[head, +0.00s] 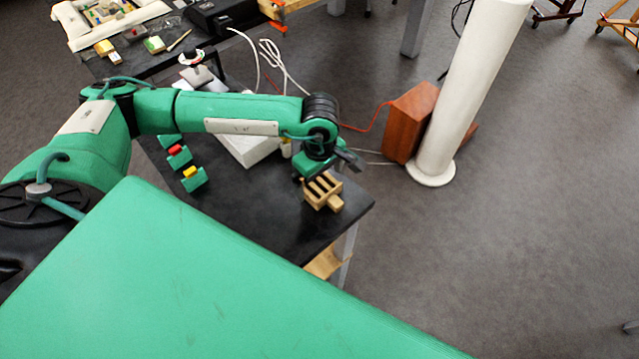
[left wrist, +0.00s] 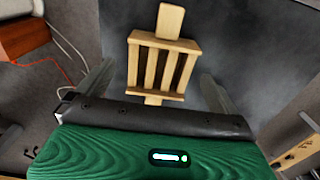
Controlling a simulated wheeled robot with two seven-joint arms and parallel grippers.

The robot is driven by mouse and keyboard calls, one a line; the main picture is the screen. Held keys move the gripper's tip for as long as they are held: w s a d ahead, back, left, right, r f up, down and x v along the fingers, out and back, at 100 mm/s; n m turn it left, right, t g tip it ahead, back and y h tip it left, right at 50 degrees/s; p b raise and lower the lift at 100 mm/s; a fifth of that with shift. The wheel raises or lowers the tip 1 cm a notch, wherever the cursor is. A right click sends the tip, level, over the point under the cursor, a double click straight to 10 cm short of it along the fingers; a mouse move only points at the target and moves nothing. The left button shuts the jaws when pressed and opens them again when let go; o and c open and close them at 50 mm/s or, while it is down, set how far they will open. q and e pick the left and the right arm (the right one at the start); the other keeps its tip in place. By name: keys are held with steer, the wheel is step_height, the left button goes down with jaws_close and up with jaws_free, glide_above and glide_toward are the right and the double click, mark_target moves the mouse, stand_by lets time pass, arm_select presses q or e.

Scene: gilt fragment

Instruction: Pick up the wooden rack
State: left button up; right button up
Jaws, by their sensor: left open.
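The wooden rack (head: 322,190) is a small light-brown slatted piece lying near the right corner of the black table (head: 250,215). It also shows in the left wrist view (left wrist: 163,66), with a tab at its top and a short one at its bottom. My left gripper (head: 327,172) is over the rack in the head view. In the left wrist view its two fingers (left wrist: 157,85) stand apart, one on each side of the rack, with gaps between them and it. The gripper is open and empty. My right gripper does not show.
A white box (head: 250,148) and green holders with red and yellow pieces (head: 182,160) are on the table left of the rack. A brown wooden box (head: 410,120) and a white column (head: 465,95) stand on the floor to the right. The table edge is close to the rack.

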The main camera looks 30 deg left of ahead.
mark_target(320, 188)
arm_select(q)
steer(key=shift+f, duration=1.3)
steer(key=c, duration=1.1)
steer(key=shift+r, duration=0.1)
